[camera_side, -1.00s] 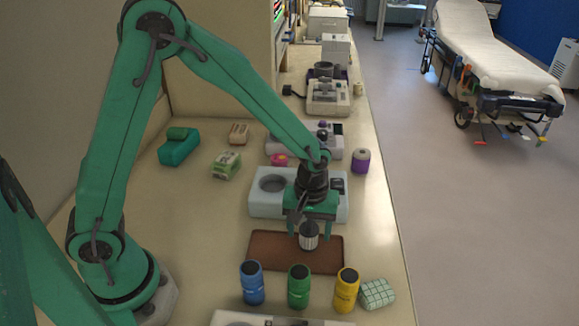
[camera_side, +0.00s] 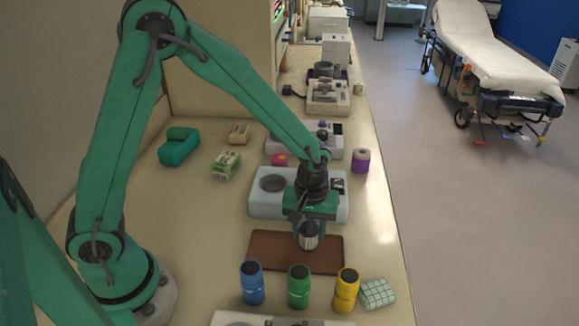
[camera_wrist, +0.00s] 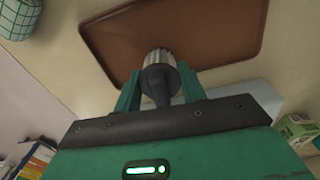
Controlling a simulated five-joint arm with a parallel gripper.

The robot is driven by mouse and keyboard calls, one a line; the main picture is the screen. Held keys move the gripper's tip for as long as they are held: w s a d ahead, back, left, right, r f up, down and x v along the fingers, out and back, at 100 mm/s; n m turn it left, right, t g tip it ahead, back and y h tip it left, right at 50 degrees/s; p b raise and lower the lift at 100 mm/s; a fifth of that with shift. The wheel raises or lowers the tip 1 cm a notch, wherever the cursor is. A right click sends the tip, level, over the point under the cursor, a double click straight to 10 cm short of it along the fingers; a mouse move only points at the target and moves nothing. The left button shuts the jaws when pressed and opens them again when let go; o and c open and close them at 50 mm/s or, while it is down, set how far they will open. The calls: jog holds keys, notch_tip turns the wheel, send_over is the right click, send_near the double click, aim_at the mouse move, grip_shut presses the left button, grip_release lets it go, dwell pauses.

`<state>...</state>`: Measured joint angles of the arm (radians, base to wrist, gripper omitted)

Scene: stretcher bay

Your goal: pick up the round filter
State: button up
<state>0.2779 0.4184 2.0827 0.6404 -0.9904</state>
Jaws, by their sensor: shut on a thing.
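The round filter (camera_side: 309,241) is a small silver ribbed cylinder with a dark part. My gripper (camera_side: 312,228) is shut on it, over the brown tray (camera_side: 270,258). In the wrist view the filter (camera_wrist: 158,60) sits between the two green fingers of my gripper (camera_wrist: 157,88), with the brown tray (camera_wrist: 225,30) behind it. I cannot tell for sure whether the filter touches the tray. Part of the filter is hidden by the fingers.
Blue (camera_side: 252,284), green (camera_side: 299,287) and yellow (camera_side: 346,290) canisters stand in front of the tray, beside a checked block (camera_side: 377,293). A pale device (camera_side: 265,207) with a round recess is behind the tray. A purple canister (camera_side: 360,161) stands farther back near the counter's right edge.

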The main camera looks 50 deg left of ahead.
jog(key=shift+r, duration=0.1)
jog(key=shift+r, duration=4.9)
jog(key=shift+a, duration=0.1)
